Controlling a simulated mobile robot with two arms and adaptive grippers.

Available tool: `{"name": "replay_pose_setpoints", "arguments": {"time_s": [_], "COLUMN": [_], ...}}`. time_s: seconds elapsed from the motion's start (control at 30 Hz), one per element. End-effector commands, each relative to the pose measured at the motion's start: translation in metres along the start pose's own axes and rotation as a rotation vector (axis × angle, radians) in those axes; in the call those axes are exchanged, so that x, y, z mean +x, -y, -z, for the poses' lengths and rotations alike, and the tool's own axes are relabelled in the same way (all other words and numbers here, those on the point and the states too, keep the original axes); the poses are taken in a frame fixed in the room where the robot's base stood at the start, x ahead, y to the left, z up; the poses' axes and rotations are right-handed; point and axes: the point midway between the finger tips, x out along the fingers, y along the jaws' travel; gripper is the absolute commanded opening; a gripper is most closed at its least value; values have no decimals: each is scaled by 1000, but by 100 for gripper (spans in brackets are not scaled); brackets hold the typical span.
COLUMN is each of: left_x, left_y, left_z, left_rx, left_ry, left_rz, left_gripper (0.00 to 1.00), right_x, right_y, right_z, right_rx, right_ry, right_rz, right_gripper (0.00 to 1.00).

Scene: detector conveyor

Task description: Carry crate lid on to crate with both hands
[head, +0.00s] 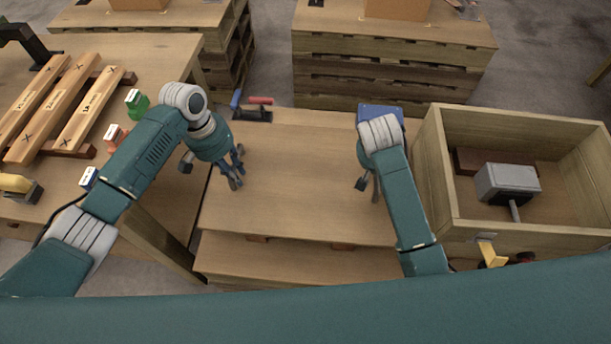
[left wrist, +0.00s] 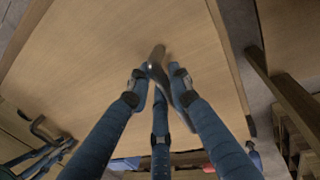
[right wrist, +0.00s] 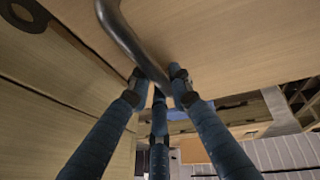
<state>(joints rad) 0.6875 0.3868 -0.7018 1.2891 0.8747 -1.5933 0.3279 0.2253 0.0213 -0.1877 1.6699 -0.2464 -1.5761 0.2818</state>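The crate lid (head: 300,185) is a flat wooden panel in the middle of the head view, left of the open wooden crate (head: 450,222). My left gripper (head: 237,178) is over the lid's left part, its fingers closed around a dark metal handle (left wrist: 157,55) in the left wrist view. My right gripper (head: 367,185) is over the lid's right part, its fingers closed on a curved dark handle (right wrist: 120,32) in the right wrist view. The lid lies about flat; I cannot tell whether it is raised off the wood below.
A grey box-like object (head: 507,180) lies inside the crate. A blue object (head: 382,110) is behind my right gripper. A tool with red and blue handles (head: 252,113) is behind the lid. A workbench (head: 150,50) with wooden slats is on the left; stacked pallets (head: 390,70) stand behind.

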Motion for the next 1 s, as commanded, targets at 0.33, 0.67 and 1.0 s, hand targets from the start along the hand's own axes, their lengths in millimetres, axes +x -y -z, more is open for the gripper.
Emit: {"name": "replay_pose_setpoints", "arguments": {"time_s": [0.33, 0.67, 1.0], "left_x": [0, -10, -38], "left_y": [1, -1, -6], "left_z": [-1, 1, 1], "left_rx": [-2, -2, -2], "left_ry": [2, -2, -2], "left_rz": [2, 1, 2], "left_gripper": [0, 0, 0], "right_x": [0, -9, -35], "right_y": [0, -2, -8], "right_z": [0, 6, 16], "right_rx": [0, 0, 0], "right_ry": [0, -6, -6], "right_rz": [0, -1, -2], "right_gripper": [0, 0, 0]}}
